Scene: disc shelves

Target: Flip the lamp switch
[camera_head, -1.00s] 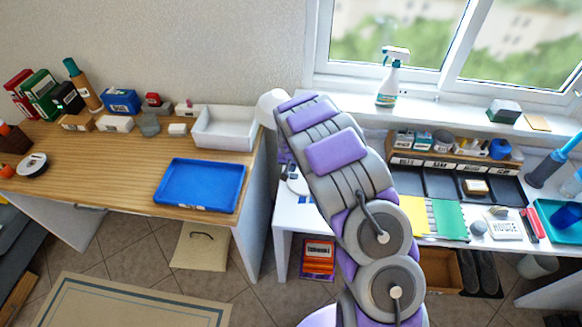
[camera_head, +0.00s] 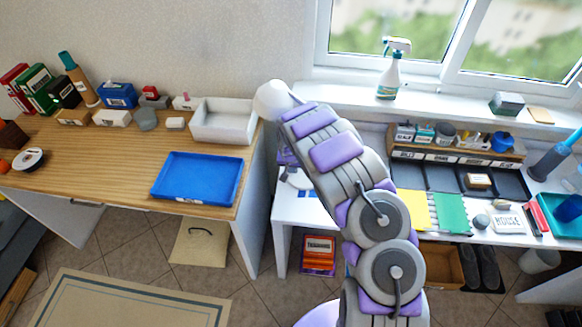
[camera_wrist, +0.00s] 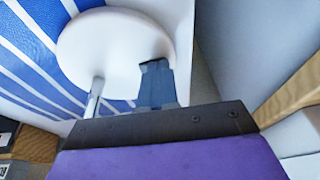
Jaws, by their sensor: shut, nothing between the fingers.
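The lamp's white shade (camera_head: 271,100) shows beside the upper end of my arm, at the left end of the white desk. In the wrist view, a round white disc (camera_wrist: 105,45), which looks like the lamp's base, has a thin metal post (camera_wrist: 94,97) at its lower left. My gripper (camera_wrist: 156,72) is shut and empty, with its dark fingertips over the right part of the disc. I cannot tell whether they touch it. I cannot make out the switch; the fingers may hide it. In the head view my arm hides the gripper.
A wooden table with a blue tray (camera_head: 197,179) and a white bin (camera_head: 223,121) stands left. The white desk's right part holds yellow and green sheets (camera_head: 452,212) and dark trays. A spray bottle (camera_head: 389,72) stands on the sill. A blue-and-white striped surface (camera_wrist: 35,65) lies by the disc.

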